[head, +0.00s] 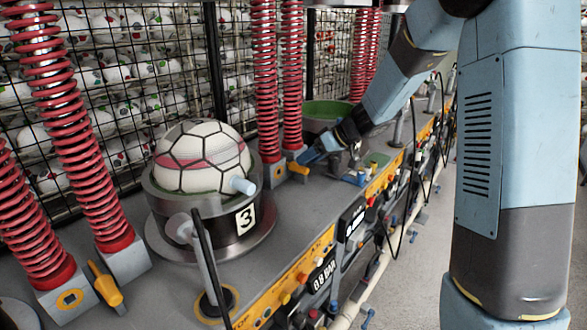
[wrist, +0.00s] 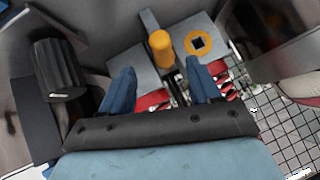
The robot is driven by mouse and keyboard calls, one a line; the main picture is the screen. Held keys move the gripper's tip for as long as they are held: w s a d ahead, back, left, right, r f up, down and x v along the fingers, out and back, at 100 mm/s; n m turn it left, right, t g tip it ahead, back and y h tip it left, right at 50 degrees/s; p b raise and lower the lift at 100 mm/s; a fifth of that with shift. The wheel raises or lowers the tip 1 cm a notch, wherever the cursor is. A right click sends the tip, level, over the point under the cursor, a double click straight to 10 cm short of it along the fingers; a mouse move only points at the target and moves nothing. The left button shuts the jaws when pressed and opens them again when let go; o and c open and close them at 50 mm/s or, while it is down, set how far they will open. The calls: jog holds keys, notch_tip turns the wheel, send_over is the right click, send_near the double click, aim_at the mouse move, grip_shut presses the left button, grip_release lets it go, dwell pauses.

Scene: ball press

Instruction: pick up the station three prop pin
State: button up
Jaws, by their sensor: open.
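A yellow pin (head: 298,168) sits in a grey block at the foot of a red spring pair, just right of the drum marked 3 (head: 245,219). Another yellow pin (head: 104,284) stands at the springs left of that drum. Which one belongs to station three is not labelled. My gripper (head: 310,158) is beside the right-hand pin. In the wrist view my gripper (wrist: 162,68) is open and empty, with blue fingers apart. The yellow pin (wrist: 160,46) shows between and just beyond the fingertips. Contact is not visible.
A stitched ball (head: 201,157) sits in the drum. A lever (head: 207,260) stands at the front. Red springs (head: 264,80) and a wire cage (head: 160,60) close off the back.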

aim_at(290, 165)
jog(key=x, duration=0.4)
jog(key=shift+s+a+f, duration=0.1)
jog(key=shift+a+f, duration=0.05)
jog(key=shift+a, duration=0.15)
grip_shut()
dwell(0.3)
